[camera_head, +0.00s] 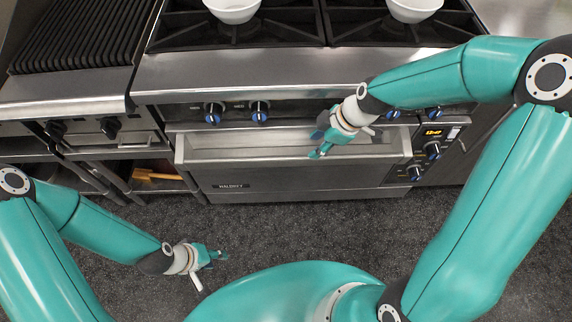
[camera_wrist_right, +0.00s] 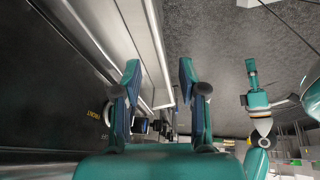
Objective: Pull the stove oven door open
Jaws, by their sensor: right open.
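The stove's oven door (camera_head: 300,177) is a wide steel front below the knobs, with a nameplate at its lower left. A long pale handle bar (camera_head: 240,158) runs across its top and stands out toward me. I cannot tell from above whether the door is slightly ajar. My right gripper (camera_head: 319,148) is at the bar, right of its middle. In the right wrist view it is open (camera_wrist_right: 159,68), with the bar (camera_wrist_right: 151,45) running between or just beyond its fingers; contact is unclear. My left gripper (camera_head: 218,255) hangs over the floor at lower left, apart from the stove.
Blue-ringed knobs (camera_head: 260,112) line the panel above the door. An oven control panel with a lit display (camera_head: 433,132) is at the right. Two white bowls (camera_head: 232,8) stand on the burners. The dark floor (camera_head: 270,225) before the door is clear between my arms.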

